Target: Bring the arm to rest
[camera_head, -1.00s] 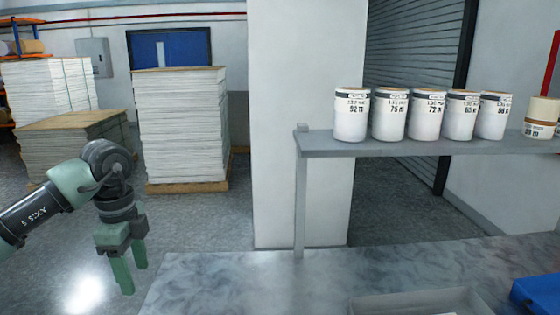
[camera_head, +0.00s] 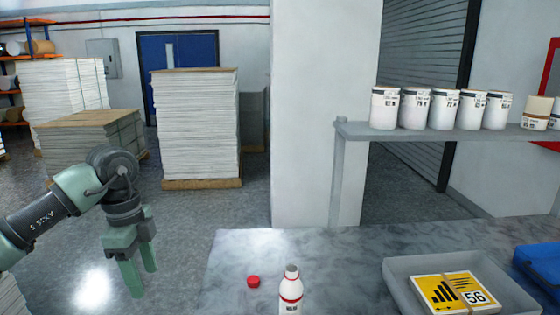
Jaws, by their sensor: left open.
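My left arm comes in from the left, bent, with my left gripper (camera_head: 139,281) pointing down. The gripper is open and empty, its two green fingers apart. It hangs over the floor, left of the grey work table (camera_head: 235,262) and touching nothing that I can see. My right gripper is not in the picture.
On the table are a red cap (camera_head: 253,281), a white bottle (camera_head: 290,292) and a grey tray (camera_head: 400,283) holding a yellow card. Paper stacks (camera_head: 198,125) stand behind on pallets.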

